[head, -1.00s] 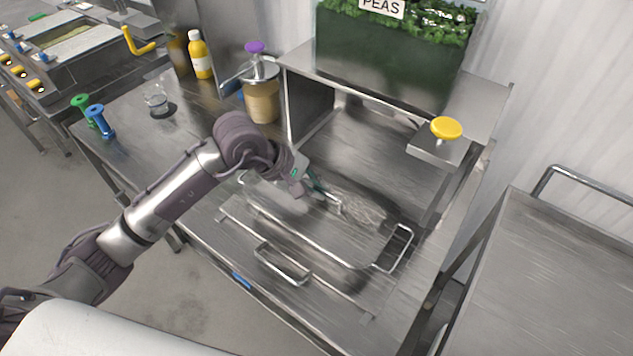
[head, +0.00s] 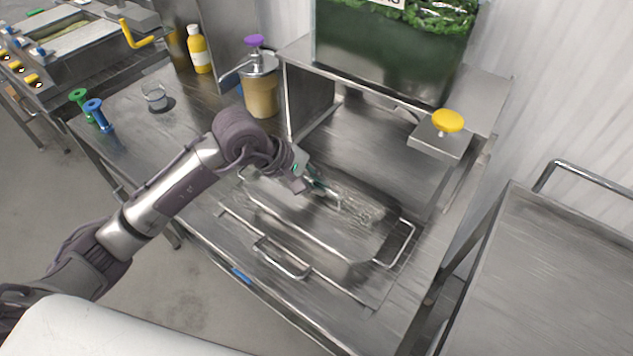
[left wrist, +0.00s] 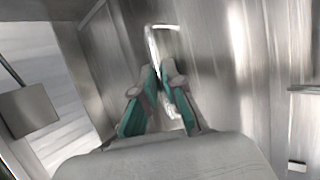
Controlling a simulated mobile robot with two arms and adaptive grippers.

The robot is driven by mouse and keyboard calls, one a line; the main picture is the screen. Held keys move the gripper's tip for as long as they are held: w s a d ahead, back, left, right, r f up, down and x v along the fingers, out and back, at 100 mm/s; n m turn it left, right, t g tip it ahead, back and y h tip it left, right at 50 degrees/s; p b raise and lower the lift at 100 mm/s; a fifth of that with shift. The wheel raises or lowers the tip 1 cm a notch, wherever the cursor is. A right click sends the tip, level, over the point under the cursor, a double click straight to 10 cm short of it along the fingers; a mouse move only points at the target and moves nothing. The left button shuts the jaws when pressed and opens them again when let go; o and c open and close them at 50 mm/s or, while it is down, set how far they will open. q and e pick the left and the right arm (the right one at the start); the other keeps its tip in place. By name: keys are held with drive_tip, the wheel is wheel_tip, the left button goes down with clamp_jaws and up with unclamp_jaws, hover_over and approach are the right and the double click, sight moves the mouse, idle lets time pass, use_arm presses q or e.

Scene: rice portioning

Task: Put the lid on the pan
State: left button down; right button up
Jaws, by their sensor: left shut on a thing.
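The steel lid (head: 300,218) lies over the long steel pan on the counter. Its flat top and front edge show, and it covers the pan's inside. The pan has a wire handle (head: 401,244) at its right end. My left gripper (head: 333,199) is above the lid, with its teal fingers shut on the lid's handle. In the left wrist view, the fingers (left wrist: 163,78) close around the bright wire handle (left wrist: 160,42). I cannot tell if the lid is fully seated on the rim. My right gripper is not in view.
A yellow knob (head: 447,121) sits to the right. A pump container (head: 262,92), a yellow bottle (head: 199,50) and a glass (head: 155,97) stand at the back left. A steel cart (head: 560,280) is at right.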

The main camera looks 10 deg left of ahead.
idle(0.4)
use_arm(q)
drive_tip(key=c, duration=1.2)
unclamp_jaws()
drive_tip(key=shift+f, duration=0.1)
drive_tip(key=v, duration=1.2)
